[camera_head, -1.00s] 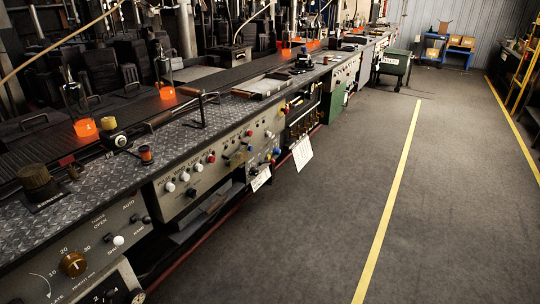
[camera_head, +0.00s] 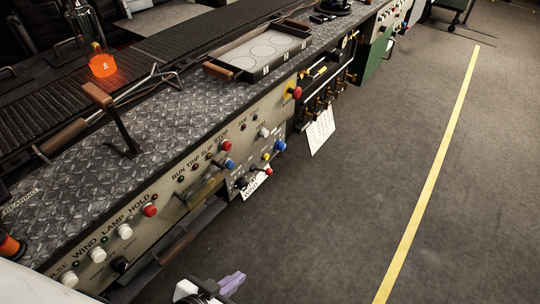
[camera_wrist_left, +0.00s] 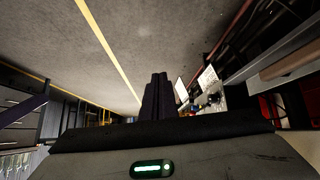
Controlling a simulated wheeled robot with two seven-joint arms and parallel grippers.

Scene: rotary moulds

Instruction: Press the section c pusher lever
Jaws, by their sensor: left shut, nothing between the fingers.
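A lever with a wooden grip (camera_head: 98,95) on a dark stem stands on the diamond-plate bench top at the left of the head view. Another wooden handle (camera_head: 62,136) lies along the bench beside it. I cannot read a mark that tells which lever belongs to section c. My left gripper (camera_head: 231,284) shows at the bottom edge of the head view, in front of the control panel and apart from it. Its dark fingers (camera_wrist_left: 158,94) are together and empty in the left wrist view. My right gripper is not in view.
The panel front carries several white, red, blue and black knobs (camera_head: 125,231). Paper tags (camera_head: 321,130) hang from it. The grey floor (camera_head: 340,220) at right is clear.

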